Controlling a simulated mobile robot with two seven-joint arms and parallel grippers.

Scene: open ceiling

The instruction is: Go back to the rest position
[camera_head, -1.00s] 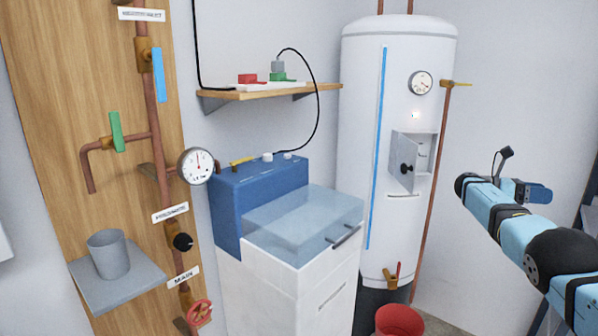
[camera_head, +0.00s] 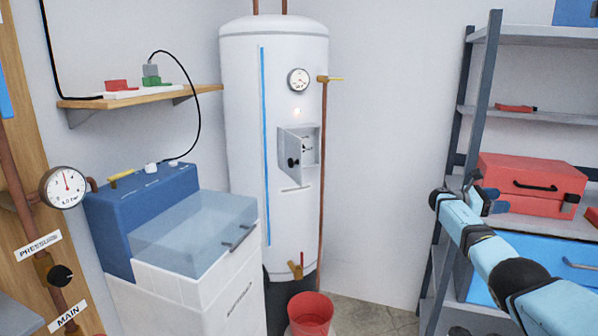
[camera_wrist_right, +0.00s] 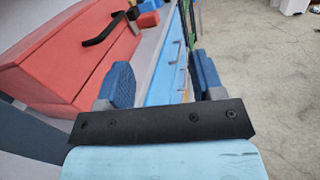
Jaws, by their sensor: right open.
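My right arm comes in from the lower right of the head view. Its gripper (camera_head: 487,197) is in front of the grey shelf rack, seen partly from behind. In the right wrist view the two blue fingers of the gripper (camera_wrist_right: 163,82) stand wide apart with nothing between them. The red toolbox (camera_wrist_right: 80,50) lies beyond the left finger there; I cannot tell how close it is. My left gripper is in neither view.
A grey shelf rack (camera_head: 480,92) at right holds a red toolbox (camera_head: 528,180) and a blue box (camera_head: 530,262). A white water heater (camera_head: 240,110), a red bucket (camera_head: 310,312) and a blue-and-white machine (camera_head: 180,240) stand left. Floor (camera_head: 375,318) shows between bucket and rack.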

